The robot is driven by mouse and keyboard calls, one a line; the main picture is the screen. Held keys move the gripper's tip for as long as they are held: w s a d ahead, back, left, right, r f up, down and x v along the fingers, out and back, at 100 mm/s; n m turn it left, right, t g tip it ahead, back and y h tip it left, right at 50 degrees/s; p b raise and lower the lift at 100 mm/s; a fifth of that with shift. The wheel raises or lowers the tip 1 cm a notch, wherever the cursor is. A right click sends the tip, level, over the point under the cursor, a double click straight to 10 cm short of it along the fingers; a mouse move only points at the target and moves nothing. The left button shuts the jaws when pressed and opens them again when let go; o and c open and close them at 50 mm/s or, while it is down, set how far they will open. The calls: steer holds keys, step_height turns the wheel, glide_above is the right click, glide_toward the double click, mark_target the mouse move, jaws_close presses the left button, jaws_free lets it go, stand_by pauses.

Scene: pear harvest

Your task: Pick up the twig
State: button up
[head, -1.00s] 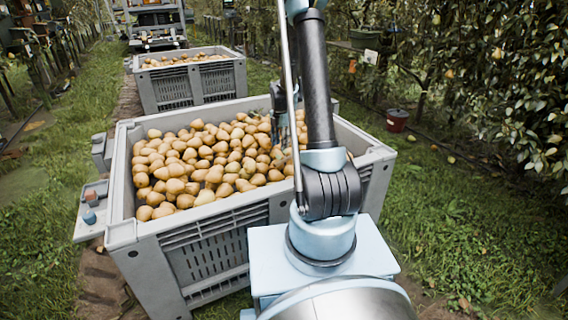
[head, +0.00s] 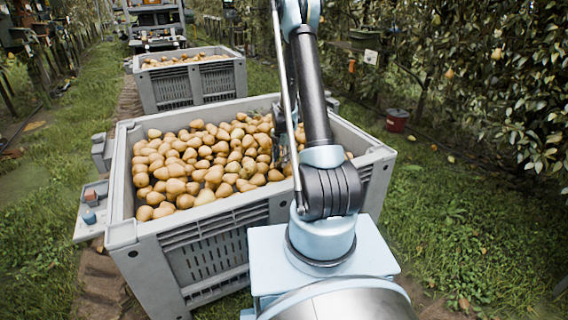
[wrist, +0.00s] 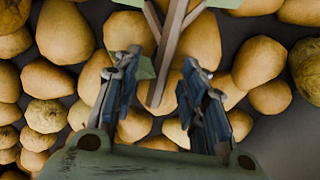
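The twig (wrist: 168,50) is a brown stick with green leaves in the wrist view. It lies on the pears, and its lower end reaches between my gripper's fingers. My gripper (wrist: 160,78) is open, with one finger on each side of the twig's lower end and a gap visible on both sides. In the head view my gripper (head: 284,150) is partly hidden behind my arm, low over the pears at the right part of the near crate. I cannot make out the twig in the head view.
The near grey crate (head: 123,190) is full of yellow-brown pears (head: 205,160). A second crate (head: 170,90) of pears stands behind it. A red bucket (head: 397,120) stands on the grass to the right, by the trees. The crate walls stand around my gripper.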

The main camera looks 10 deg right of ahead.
steer(key=shift+f, duration=0.15)
steer(key=c, duration=0.9)
step_height(320, 180, up, 10)
stand_by(0.4)
